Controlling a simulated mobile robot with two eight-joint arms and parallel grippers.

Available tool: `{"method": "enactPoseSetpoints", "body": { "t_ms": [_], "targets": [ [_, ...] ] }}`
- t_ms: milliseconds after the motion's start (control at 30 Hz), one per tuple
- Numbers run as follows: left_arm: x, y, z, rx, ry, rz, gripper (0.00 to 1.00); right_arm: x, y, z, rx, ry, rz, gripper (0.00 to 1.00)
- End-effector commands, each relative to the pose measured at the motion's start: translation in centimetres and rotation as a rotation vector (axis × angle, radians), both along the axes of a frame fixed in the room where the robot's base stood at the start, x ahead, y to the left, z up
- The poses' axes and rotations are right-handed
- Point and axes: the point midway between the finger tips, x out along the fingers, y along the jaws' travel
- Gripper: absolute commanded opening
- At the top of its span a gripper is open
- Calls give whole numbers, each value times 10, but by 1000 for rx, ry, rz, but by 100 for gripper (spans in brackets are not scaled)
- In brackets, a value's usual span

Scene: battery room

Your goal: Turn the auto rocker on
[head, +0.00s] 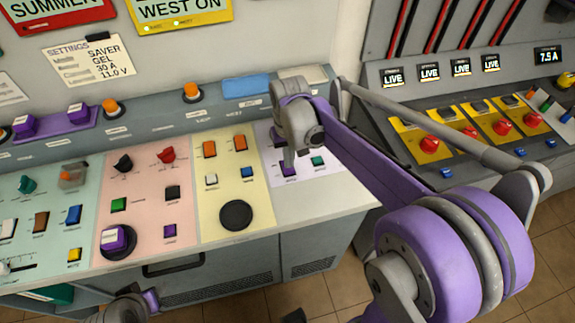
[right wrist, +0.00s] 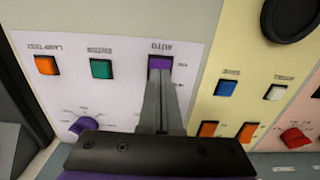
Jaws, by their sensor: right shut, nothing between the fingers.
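The auto rocker is a small purple switch (right wrist: 160,62) under an upside-down AUTO label on a pale panel in the right wrist view. In the head view its purple edge (head: 289,171) shows just below my right gripper (head: 288,158). My right gripper is shut and empty, and its grey fingertips (right wrist: 160,76) cover the rocker's near part. The fingertips are at or very near the rocker; I cannot tell whether they touch it, nor which way it is tipped. A grey and purple part of my left arm shows at the bottom left of the head view; its fingers cannot be made out.
Beside the rocker are a green switch (right wrist: 101,68) and an orange lamp test switch (right wrist: 46,65). A purple knob (right wrist: 83,127) is on the same panel. The yellow panel (head: 236,185) adjoins it, with orange, white and blue switches and a black disc (head: 236,215).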

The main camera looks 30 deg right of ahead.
Motion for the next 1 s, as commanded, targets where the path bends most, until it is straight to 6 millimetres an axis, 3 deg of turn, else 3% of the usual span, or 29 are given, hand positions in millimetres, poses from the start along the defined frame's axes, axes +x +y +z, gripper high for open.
{"method": "enactPoseSetpoints", "body": {
  "t_ms": [1000],
  "targets": [
    [-2, 0, -7, 0, 4, 0, 50, 0, 0, -9, 0, 1, 0, 0]
  ]
}}
